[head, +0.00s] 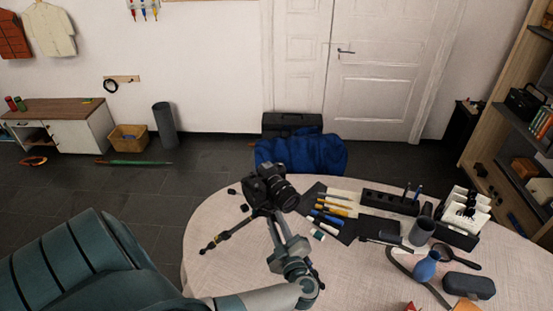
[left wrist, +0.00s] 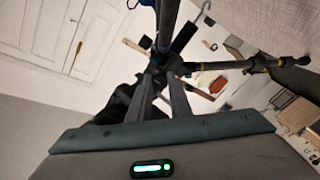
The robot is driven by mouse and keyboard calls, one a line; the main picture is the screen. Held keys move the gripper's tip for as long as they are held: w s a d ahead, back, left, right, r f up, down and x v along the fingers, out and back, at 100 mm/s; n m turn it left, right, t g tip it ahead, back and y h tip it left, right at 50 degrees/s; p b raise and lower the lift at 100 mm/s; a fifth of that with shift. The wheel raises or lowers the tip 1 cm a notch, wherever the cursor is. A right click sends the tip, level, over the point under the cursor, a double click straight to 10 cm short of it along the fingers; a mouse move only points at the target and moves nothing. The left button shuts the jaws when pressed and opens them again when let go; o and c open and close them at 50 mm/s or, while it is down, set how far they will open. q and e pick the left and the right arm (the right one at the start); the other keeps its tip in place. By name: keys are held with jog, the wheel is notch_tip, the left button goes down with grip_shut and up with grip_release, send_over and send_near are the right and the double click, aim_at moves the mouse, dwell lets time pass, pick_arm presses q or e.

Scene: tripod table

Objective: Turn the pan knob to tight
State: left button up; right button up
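A black camera (head: 272,187) sits on top of a tripod (head: 215,242) whose legs spread over the round table. My left gripper (head: 277,222) reaches up to the tripod just under the camera. In the left wrist view the two fingers (left wrist: 161,80) end at the dark tripod head (left wrist: 158,66), with a gap between them. I cannot make out the pan knob clearly, nor whether the fingers touch or hold it. The camera body shows dark behind the fingers in the left wrist view (left wrist: 118,100). My right gripper is not in view.
The round table (head: 215,275) has a clothed top. Right of the tripod lie pens on a dark mat (head: 345,232), a black holder (head: 390,202), a grey cup (head: 422,231), a blue vase (head: 426,267) and a dark case (head: 468,286). The table's left side is mostly clear.

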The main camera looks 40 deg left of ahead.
pick_arm(q)
grip_shut()
jog(key=shift+m, duration=1.2)
jog(key=m, duration=0.5)
jog(key=shift+m, duration=0.3)
jog(key=o, duration=0.8)
grip_release()
jog(key=shift+o, duration=0.2)
jog(key=shift+d, duration=0.1)
